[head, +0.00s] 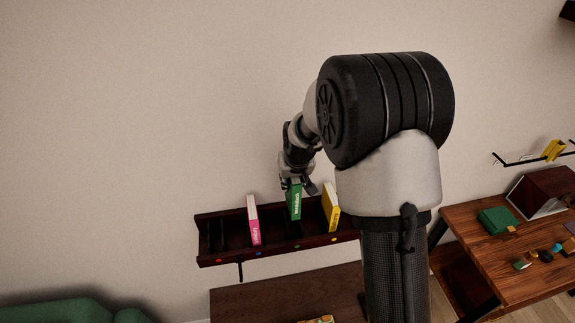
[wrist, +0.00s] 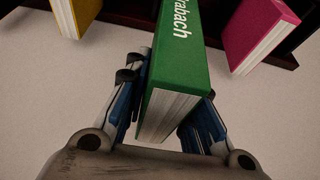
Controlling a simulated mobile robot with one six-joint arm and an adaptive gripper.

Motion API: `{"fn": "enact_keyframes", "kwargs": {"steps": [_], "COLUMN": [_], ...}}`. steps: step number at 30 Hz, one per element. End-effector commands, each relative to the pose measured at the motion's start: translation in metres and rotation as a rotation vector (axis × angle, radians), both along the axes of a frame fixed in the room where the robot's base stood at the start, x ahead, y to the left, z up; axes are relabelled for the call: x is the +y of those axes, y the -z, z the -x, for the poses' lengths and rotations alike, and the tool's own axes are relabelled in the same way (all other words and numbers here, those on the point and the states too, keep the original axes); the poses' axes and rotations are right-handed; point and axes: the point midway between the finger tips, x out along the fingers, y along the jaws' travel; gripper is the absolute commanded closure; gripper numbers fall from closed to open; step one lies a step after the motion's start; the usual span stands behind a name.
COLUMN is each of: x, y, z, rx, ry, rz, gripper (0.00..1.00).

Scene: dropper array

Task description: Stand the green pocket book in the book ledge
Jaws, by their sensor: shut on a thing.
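The green pocket book (head: 295,202) is upright at the dark wooden book ledge (head: 228,258), between a pink book and a yellow book. My gripper (head: 297,186) is above the ledge and shut on the top end of the green book. In the wrist view the green book (wrist: 178,75) runs between the two blue-padded fingers (wrist: 165,115), its page edges facing the camera. Its far end reaches the dark ledge in that view. Whether its foot rests on the ledge floor is hidden.
The pink book (head: 253,220) stands left of the green book and the yellow book (head: 331,207) stands to its right, both in the ledge. Coloured dots mark the ledge front. A wooden table (head: 490,270) with small objects is at the right. A green sofa (head: 65,311) is at the lower left.

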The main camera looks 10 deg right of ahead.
Motion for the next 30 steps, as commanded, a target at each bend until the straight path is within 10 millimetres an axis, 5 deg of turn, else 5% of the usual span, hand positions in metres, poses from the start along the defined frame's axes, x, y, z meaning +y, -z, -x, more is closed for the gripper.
{"fn": "enact_keyframes", "kwargs": {"steps": [15, 30], "x": [0.0, 0.0], "y": [0.0, 0.042], "z": [0.0, 0.0], "rx": [-0.001, -0.001], "ry": [0.0, 0.0], "rz": [0.0, 0.0], "gripper": [1.0, 1.0]}}
